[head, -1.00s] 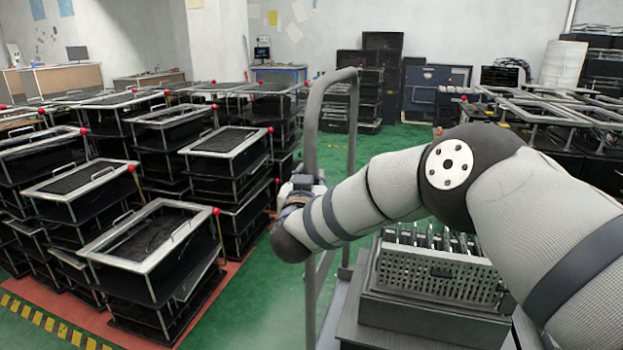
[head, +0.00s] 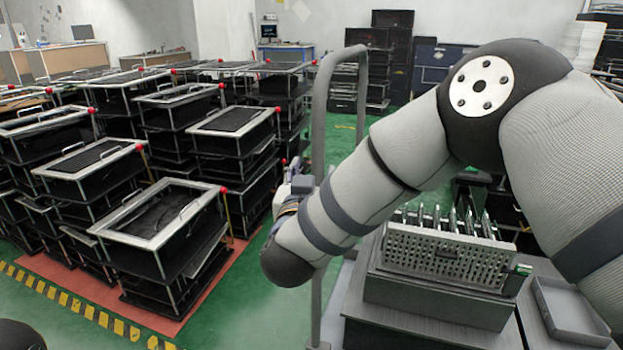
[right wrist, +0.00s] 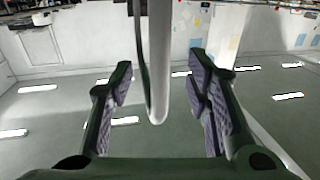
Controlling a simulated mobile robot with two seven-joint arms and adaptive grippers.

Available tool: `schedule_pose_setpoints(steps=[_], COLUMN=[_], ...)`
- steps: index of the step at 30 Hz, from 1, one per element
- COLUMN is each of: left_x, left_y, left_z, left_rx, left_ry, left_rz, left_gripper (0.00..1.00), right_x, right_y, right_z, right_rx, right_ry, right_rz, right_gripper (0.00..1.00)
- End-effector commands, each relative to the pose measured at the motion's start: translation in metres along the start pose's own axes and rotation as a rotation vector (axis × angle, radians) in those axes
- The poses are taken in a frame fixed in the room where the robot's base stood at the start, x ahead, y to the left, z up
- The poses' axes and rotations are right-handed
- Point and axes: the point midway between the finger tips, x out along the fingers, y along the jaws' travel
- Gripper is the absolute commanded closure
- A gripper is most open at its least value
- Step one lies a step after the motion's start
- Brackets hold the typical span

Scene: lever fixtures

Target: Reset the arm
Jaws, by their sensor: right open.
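My right arm reaches in from the right in the head view, its elbow raised and its forearm angled down to the left. My right gripper (head: 300,187) is mostly hidden behind the wrist there, near the tall grey rail of a cart (head: 322,130). In the right wrist view my right gripper (right wrist: 160,68) is open, with its two padded fingers apart. A grey rounded bar (right wrist: 158,100) appears between the fingers, and I see no contact with either. I cannot tell its depth. My left gripper is not in view.
Stacked black crates with metal frames and red-knobbed rods (head: 160,225) fill the left. A perforated metal box (head: 440,258) with upright metal pieces stands on the cart below my arm. An empty grey tray (head: 570,308) lies to its right. Green floor (head: 262,318) is clear between crates and cart.

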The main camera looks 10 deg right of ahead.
Motion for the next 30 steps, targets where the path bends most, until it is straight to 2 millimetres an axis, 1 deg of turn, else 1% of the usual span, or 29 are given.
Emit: schedule_pose_setpoints(steps=[1, 3, 6, 14, 16, 17, 19, 20, 21, 23, 24, 26, 27, 29, 30], left_x=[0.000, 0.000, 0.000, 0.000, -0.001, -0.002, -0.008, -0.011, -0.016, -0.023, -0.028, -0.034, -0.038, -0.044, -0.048], left_y=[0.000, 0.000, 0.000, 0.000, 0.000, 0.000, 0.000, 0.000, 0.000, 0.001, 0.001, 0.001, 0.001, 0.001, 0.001], left_z=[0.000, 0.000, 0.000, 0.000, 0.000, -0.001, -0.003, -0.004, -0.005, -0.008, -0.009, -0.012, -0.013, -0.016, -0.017], left_rx=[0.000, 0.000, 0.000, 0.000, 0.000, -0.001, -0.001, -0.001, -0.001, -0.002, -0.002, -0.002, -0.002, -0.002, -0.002], left_ry=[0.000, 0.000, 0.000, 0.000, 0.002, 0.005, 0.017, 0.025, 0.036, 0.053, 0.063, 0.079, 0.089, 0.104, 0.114], left_rz=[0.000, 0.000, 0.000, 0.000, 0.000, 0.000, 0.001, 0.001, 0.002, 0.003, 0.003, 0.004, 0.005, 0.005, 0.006], left_gripper=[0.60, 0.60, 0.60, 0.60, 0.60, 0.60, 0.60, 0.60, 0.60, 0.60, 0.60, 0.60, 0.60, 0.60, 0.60], right_x=[-0.010, -0.020, -0.029, -0.030, -0.031, -0.033, -0.043, -0.050, -0.064, -0.093, -0.116, -0.154, -0.182, -0.228, -0.260], right_y=[0.000, 0.000, 0.000, 0.000, 0.001, 0.002, 0.008, 0.012, 0.021, 0.037, 0.051, 0.074, 0.091, 0.119, 0.139], right_z=[0.000, 0.000, 0.000, 0.000, 0.006, 0.013, 0.048, 0.070, 0.102, 0.152, 0.182, 0.222, 0.245, 0.273, 0.288], right_rx=[-0.002, -0.001, 0.000, 0.000, -0.006, -0.013, -0.043, -0.058, -0.081, -0.113, -0.132, -0.157, -0.171, -0.192, -0.204], right_ry=[-0.001, 0.000, 0.001, 0.000, -0.012, -0.029, -0.113, -0.167, -0.253, -0.401, -0.502, -0.656, -0.759, -0.917, -1.023], right_rz=[-0.001, -0.001, 0.001, 0.002, -0.007, -0.019, -0.072, -0.104, -0.148, -0.209, -0.243, -0.281, -0.299, -0.317, -0.322], right_gripper=[0.55, 0.55, 0.55, 0.55, 0.55, 0.55, 0.55, 0.55, 0.55, 0.55, 0.55, 0.55, 0.55, 0.55, 0.55])
